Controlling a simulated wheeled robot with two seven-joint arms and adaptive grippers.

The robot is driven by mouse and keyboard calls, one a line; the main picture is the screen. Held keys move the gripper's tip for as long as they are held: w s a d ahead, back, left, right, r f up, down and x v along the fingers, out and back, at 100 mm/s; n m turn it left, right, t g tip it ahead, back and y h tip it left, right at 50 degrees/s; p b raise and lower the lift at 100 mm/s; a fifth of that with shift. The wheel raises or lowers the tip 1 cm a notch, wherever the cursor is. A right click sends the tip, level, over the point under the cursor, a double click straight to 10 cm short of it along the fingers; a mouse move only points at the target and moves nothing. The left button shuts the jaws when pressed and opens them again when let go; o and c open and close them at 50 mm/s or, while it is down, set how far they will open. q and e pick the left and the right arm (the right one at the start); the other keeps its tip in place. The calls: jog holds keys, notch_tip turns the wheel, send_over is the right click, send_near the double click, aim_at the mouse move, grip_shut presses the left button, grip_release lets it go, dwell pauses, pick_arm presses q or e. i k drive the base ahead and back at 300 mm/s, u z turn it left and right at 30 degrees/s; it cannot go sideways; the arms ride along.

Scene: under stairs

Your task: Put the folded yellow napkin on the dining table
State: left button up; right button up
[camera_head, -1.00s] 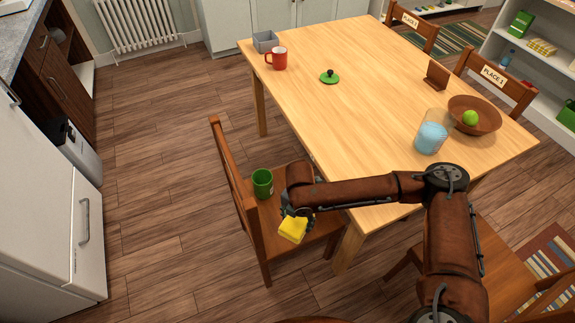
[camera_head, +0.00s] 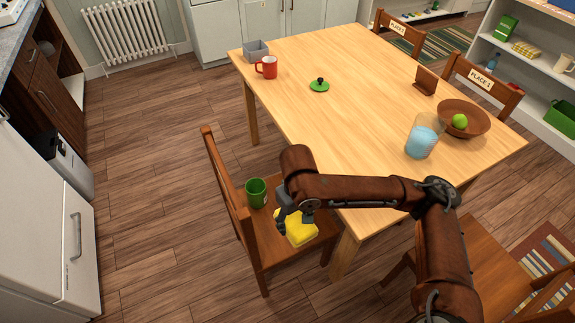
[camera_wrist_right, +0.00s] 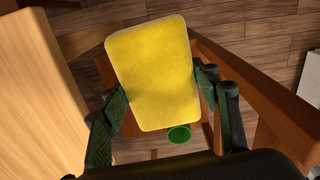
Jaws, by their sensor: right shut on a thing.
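The folded yellow napkin (camera_head: 297,229) is held in my right gripper (camera_head: 296,212), above the seat of the wooden chair at the table's near left side. In the right wrist view the napkin (camera_wrist_right: 153,70) sits between the two fingers (camera_wrist_right: 160,100), which press on its sides. The dining table (camera_head: 345,115) is light wood and stands right beside the gripper, its near left edge just beyond my arm. My left gripper is not in view.
A green mug (camera_head: 256,192) stands on the chair (camera_head: 262,238). The table's middle is clear.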

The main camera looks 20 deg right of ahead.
aim_at(329, 132)
jog(key=z, duration=0.5)
jog(key=k, duration=0.6)
jog(key=z, duration=0.75)
jog(key=i, duration=1.1)
jog(key=u, duration=0.75)
